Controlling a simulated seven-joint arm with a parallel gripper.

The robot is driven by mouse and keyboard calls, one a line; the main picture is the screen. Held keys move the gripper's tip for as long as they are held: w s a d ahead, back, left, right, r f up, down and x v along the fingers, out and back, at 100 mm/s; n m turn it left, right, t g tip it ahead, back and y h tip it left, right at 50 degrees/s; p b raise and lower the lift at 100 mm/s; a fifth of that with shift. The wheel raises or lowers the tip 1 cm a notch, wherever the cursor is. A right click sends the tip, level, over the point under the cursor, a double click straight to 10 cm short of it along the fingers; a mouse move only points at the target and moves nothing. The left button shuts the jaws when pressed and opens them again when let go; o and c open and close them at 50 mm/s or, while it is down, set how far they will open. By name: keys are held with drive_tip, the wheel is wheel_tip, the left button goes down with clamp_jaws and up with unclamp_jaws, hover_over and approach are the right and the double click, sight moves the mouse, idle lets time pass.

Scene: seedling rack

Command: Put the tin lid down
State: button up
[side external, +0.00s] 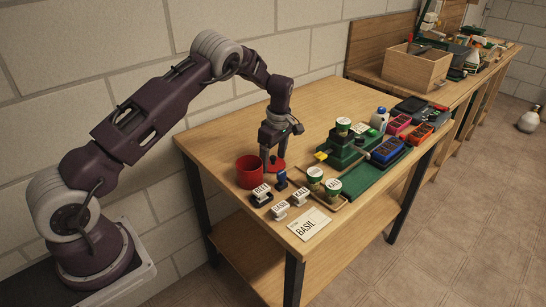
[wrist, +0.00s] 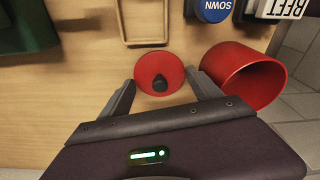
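The tin lid (side external: 276,164) is a red disc with a dark knob; in the wrist view the lid (wrist: 150,63) appears flat on the wooden table, knob upward. My gripper (side external: 273,164) points down just over it. In the wrist view my gripper (wrist: 160,78) is open, its fingers wide apart on either side of the lid, and nothing is clasped around the knob. Whether a finger touches the rim I cannot tell. The open red tin (side external: 250,173) stands upright beside the lid; it also shows in the wrist view (wrist: 240,80), right of the right finger.
A blue stamp marked SOWN (wrist: 213,8) and a BEET label block (wrist: 282,8) are near the tin. The table behind my gripper is bare.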

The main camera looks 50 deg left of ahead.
sight(277, 166)
drive_tip(key=s+d+r+m+t+h, duration=0.1)
drive_tip(key=s+d+r+m, duration=0.2)
drive_tip(key=r, duration=0.9)
drive_tip(key=s+d+r+m+t, duration=0.1)
drive_tip(key=s+d+r+m, duration=0.2)
drive_tip(key=r, duration=1)
drive_tip(key=s+d+r+m+t, duration=0.1)
drive_tip(key=s+d+r+m, duration=0.15)
drive_tip(key=s, duration=0.35)
drive_tip(key=s+d+r+m+t, duration=0.1)
drive_tip(key=s+d+r+m, duration=0.2)
drive_tip(key=s, duration=0.4)
drive_tip(key=s+d+f+m+t, duration=0.1)
drive_tip(key=s+m, duration=0.3)
drive_tip(key=s, duration=0.4)
drive_tip(key=s+d+f+m, duration=0.2)
drive_tip(key=s+d+m, duration=0.1)
drive_tip(key=s, duration=0.6)
drive_tip(key=shift+d+m+t, duration=0.3)
drive_tip(key=shift+m+t, duration=0.1)
drive_tip(key=shift+m, duration=0.45)
